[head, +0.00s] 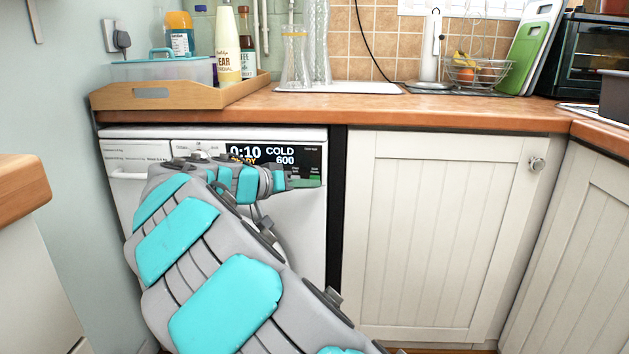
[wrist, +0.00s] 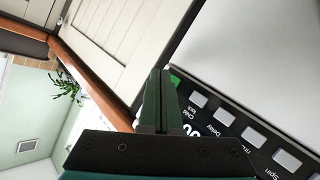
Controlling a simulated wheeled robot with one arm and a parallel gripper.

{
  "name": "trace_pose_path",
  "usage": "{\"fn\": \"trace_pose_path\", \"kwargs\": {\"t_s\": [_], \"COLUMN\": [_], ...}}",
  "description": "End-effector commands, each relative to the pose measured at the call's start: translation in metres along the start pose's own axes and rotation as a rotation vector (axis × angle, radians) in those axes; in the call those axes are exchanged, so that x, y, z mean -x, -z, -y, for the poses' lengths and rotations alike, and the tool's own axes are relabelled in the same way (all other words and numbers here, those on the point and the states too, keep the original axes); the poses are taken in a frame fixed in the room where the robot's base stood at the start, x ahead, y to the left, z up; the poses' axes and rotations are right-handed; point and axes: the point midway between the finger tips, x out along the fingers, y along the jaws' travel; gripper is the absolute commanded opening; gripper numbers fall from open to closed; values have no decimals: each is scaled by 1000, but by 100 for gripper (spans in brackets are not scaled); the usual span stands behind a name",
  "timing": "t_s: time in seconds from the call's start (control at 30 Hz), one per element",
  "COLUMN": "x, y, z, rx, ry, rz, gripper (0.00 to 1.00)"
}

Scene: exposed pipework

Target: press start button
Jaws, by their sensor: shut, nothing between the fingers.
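The washing machine (head: 316,225) stands under the worktop with its dark control panel (head: 262,152) lit, reading 0:10, COLD and 600. In the wrist view the panel (wrist: 255,118) has a row of grey buttons (wrist: 225,117). A green button (wrist: 175,80), likely the start button, shows at the end of that row, partly hidden by my fingers. My gripper (wrist: 158,75) is shut and empty, its tips right beside the green button; I cannot tell whether they touch. In the head view my gripper (head: 298,183) is at the panel's lower right, and my arm covers part of the machine front.
The wooden worktop (head: 420,107) overhangs above the panel. A wooden tray (head: 165,97) with bottles stands on it at left. A white cupboard door (head: 440,230) is right of the machine, and a counter end (head: 20,190) juts in at left.

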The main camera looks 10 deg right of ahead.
Motion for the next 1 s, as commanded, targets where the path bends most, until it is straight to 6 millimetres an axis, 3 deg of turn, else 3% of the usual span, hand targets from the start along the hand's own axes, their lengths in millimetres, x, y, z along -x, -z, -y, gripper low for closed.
{"fn": "trace_pose_path", "kwargs": {"t_s": [1.0], "x": [-6], "y": [5], "z": [4], "rx": [0], "ry": [0], "rz": [0], "gripper": [0]}}
